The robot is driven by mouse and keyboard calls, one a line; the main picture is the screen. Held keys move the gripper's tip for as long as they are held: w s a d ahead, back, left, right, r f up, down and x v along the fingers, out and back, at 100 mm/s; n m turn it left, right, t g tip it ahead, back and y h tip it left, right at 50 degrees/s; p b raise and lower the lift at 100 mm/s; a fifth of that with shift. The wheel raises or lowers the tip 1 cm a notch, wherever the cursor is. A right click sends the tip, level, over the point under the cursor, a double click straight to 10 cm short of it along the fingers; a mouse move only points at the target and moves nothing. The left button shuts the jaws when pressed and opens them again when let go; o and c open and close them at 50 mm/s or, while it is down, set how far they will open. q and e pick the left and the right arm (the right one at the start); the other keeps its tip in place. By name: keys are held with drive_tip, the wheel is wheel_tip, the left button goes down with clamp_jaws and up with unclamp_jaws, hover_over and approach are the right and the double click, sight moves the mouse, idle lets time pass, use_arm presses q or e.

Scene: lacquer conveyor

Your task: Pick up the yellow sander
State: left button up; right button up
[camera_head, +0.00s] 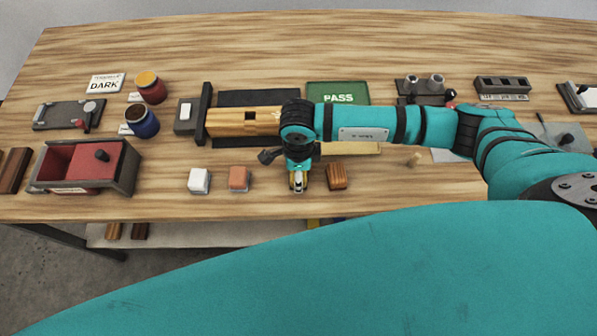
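My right arm comes in from the right, and its gripper (298,184) points down at the front of the table. A small yellow block (305,184), which looks like the yellow sander, shows at the fingertips. The gripper hides most of it. I cannot tell whether the fingers are open or shut, or whether they touch it. A white-topped block (199,181) and an orange-topped block (239,178) stand to the left of the gripper. A brown wood-grain block (337,177) stands close to its right. My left gripper is not in view.
A grey box with a red interior (72,163) stands at the left. A red jar (151,88) and a blue jar (142,121) stand behind it. The back strip is clear.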

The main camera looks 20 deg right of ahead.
drive_tip(key=shift+r, duration=0.15)
drive_tip(key=shift+r+b, duration=0.55)
drive_tip(key=shift+r, duration=0.1)
drive_tip(key=shift+s+a+r+b, duration=0.1)
drive_tip(key=shift+s+r+b, duration=0.2)
drive_tip(key=shift+r, duration=0.15)
drive_tip(key=shift+s+a+r+b, duration=0.1)
drive_tip(key=shift+s+r+b, duration=0.05)
drive_tip(key=shift+r+b, duration=0.2)
drive_tip(key=s+a+r+b, duration=0.1)
drive_tip(key=s+a+b, duration=0.1)
drive_tip(key=s, duration=0.5)
drive_tip(key=s+a+r+b, duration=0.1)
drive_tip(key=s+a+b, duration=0.1)
drive_tip(key=s, duration=0.5)
drive_tip(key=shift+s, duration=0.25)
